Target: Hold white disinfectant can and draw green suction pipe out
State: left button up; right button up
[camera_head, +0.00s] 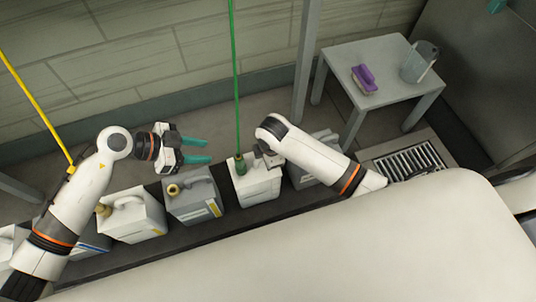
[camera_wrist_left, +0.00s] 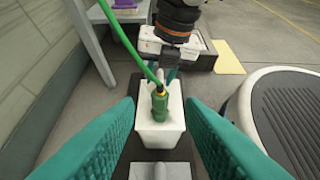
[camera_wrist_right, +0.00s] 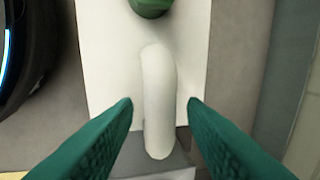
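The white disinfectant can (camera_head: 258,188) stands upright in a row of cans in the head view. The green suction pipe (camera_head: 236,80) rises from a green fitting on its top; pipe (camera_wrist_left: 128,45) and fitting (camera_wrist_left: 159,105) also show in the left wrist view. My right gripper (camera_wrist_right: 160,103) is open, with the can's white handle (camera_wrist_right: 157,95) between its fingers in the picture; a gap shows on each side. My left gripper (camera_head: 209,152) is open and empty, left of the pipe and apart from it.
A grey can (camera_head: 193,207) and another white can (camera_head: 135,222) stand left of the task can, and one more (camera_head: 312,172) stands behind my right arm. A yellow hose (camera_head: 35,105) hangs at the left. A grey table (camera_head: 360,52) holds a purple brush (camera_head: 364,78) and a jug (camera_head: 417,63).

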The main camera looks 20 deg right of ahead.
aim_at(237, 160)
jog(key=shift+f, duration=0.1)
grip_shut()
pick_arm(q)
jog(key=shift+o, duration=1.4)
jog(key=shift+d+f, duration=0.15)
jog(key=shift+d, duration=0.1)
jog(key=shift+d+f+y, duration=0.6)
jog(key=shift+d+f, duration=0.8)
jog(key=shift+f, duration=0.35)
jog(key=shift+d+f+y, duration=0.6)
jog(key=shift+d+f, duration=0.75)
jog(key=shift+f, duration=0.35)
jog(key=shift+d+f+y, duration=0.6)
jog(key=shift+d+f, duration=0.8)
jog(key=shift+f, duration=0.35)
